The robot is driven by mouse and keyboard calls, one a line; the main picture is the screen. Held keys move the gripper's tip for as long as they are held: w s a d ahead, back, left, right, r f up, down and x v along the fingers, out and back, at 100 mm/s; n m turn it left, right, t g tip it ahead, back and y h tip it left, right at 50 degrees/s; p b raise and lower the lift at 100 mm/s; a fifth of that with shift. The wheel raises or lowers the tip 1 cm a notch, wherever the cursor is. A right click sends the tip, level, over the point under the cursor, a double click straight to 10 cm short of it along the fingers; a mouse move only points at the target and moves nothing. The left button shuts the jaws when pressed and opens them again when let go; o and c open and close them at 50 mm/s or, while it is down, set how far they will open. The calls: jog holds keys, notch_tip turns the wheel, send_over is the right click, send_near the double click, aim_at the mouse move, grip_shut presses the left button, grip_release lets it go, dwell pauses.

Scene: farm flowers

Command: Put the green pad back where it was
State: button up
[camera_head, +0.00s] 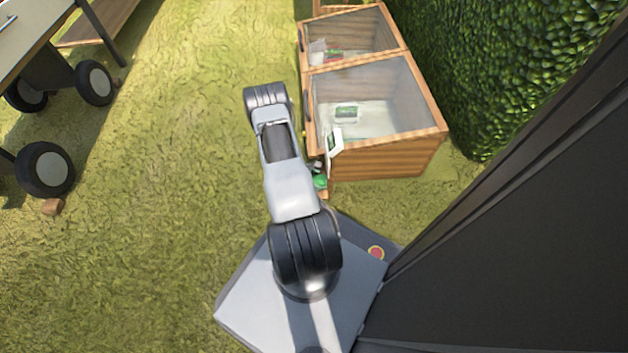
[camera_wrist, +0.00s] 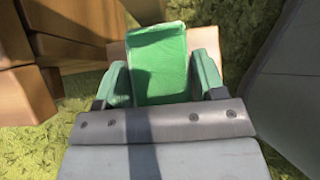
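The green pad (camera_wrist: 160,62) stands between the two green-tipped fingers of my gripper (camera_wrist: 163,80) in the wrist view. In the head view the green pad (camera_head: 320,182) is a small green patch beside the near left corner of the wooden glazed box (camera_head: 385,160). My arm hides most of the gripper there. A tan wooden surface (camera_wrist: 118,52) shows just behind the pad in the wrist view; I cannot tell whether the pad touches it.
A white and green item (camera_head: 334,141) is at the box's left front edge, and another (camera_head: 346,112) is behind the glass. A hedge (camera_head: 490,70) borders the right. A wheeled cart (camera_head: 45,75) stands at the left. Open grass (camera_head: 170,150) lies between.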

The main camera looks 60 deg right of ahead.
jog(key=o, duration=0.3)
jog(key=shift+o, duration=0.2)
jog(key=shift+r, duration=0.2)
jog(key=w+a+r+m+t+p, duration=0.1)
jog(key=w+a+r+p, duration=0.2)
jog(key=r, duration=0.5)
jog(key=w+a+r+m, duration=0.1)
jog(key=w+a+r, duration=0.3)
jog(key=w+r, duration=0.25)
jog(key=w+a+r+m+t+p, duration=0.1)
jog(key=w+a+r+p, duration=0.2)
jog(key=r, duration=0.5)
jog(key=s+a+r+m+t+y, duration=0.2)
jog(key=s+a+r+t, duration=0.1)
jog(key=a+r, duration=0.8)
jog(key=s+a+r+m+t+y+b, duration=0.1)
jog(key=a+r+t, duration=0.4)
jog(key=a+r, duration=0.7)
jog(key=shift+s+a+r+m+y, duration=0.3)
jog(key=shift+s+m+y, duration=0.3)
jog(key=shift+s+y, duration=0.45)
jog(key=shift+w+r, duration=0.1)
